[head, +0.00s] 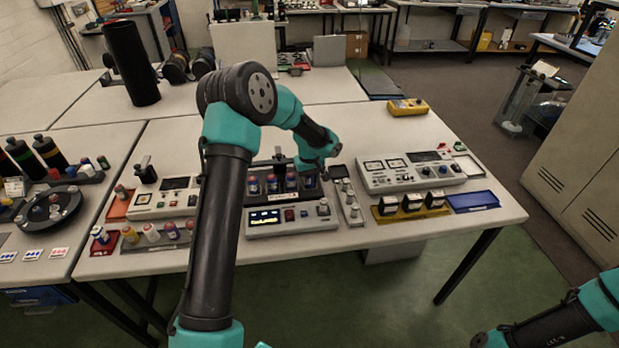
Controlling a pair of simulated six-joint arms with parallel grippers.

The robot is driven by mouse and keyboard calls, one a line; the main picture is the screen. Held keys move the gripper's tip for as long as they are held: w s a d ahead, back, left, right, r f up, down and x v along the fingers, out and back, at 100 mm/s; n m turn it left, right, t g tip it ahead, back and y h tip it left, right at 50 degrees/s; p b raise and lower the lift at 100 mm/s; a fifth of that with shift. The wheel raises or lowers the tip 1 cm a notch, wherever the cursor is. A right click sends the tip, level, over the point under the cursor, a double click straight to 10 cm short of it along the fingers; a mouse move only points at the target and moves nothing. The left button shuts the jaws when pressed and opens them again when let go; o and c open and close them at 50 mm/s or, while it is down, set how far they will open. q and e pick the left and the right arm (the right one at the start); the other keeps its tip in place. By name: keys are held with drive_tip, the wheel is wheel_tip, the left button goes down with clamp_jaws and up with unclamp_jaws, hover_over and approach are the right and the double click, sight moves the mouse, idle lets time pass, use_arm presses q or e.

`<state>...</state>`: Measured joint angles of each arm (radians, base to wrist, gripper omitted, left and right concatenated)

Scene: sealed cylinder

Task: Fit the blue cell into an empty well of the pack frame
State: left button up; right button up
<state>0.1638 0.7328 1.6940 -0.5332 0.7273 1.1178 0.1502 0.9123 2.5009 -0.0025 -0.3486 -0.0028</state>
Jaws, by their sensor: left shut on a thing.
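The dark pack frame (283,201) stands on the bench at the picture's centre, behind a grey unit with a lit display. Several blue cells with reddish tops stand in a row in it, one of them at its left end (253,187). My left gripper (311,173) points down over the right end of the frame and is shut on a blue cell (311,182). The cell looks upright, at or in the rightmost well; its lower end is too small to tell how deep it sits. My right gripper (482,340) is at the bottom edge, away from the bench, its jaws unclear.
The grey display unit (292,219) lies in front of the frame. A narrow grey tray (347,197) stands close on its right. Further right are a metered instrument (410,172), a yellow holder (411,212) with black blocks and a blue tray (473,201). The bench behind is mostly clear.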

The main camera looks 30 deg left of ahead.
use_arm(q)
drive_tip(key=shift+f, duration=0.1)
drive_tip(key=o, duration=1)
drive_tip(key=shift+c, duration=0.2)
wheel_tip(320, 180, up, 13)
drive_tip(key=shift+f, duration=0.15)
